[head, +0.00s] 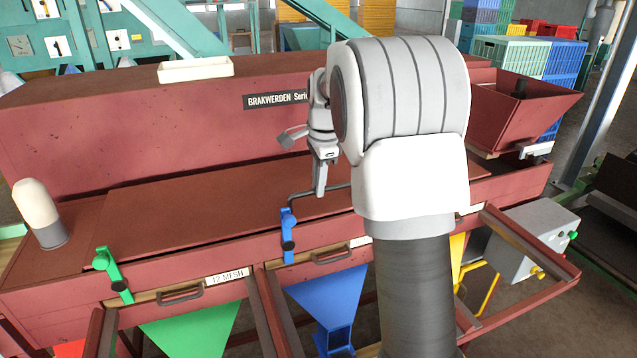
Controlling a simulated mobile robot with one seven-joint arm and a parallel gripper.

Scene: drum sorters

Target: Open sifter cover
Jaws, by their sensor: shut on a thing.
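The sifter cover (200,205) is a long dark-red panel on top of the red sifter machine. It looks flat or nearly flat; I cannot tell if its edge is raised. A thin black bar handle (300,194) stands near its front edge, behind the blue latch. My gripper (320,188) points down and is shut on this handle. My arm hides the right part of the cover and the handle's right end.
A green latch (113,272) and a blue latch (288,240) sit on the front edge. A raised red housing (150,130) stands behind the cover, with a white tray (195,69) on top. A red hopper (520,105) is at right, a white-capped post (38,208) at left.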

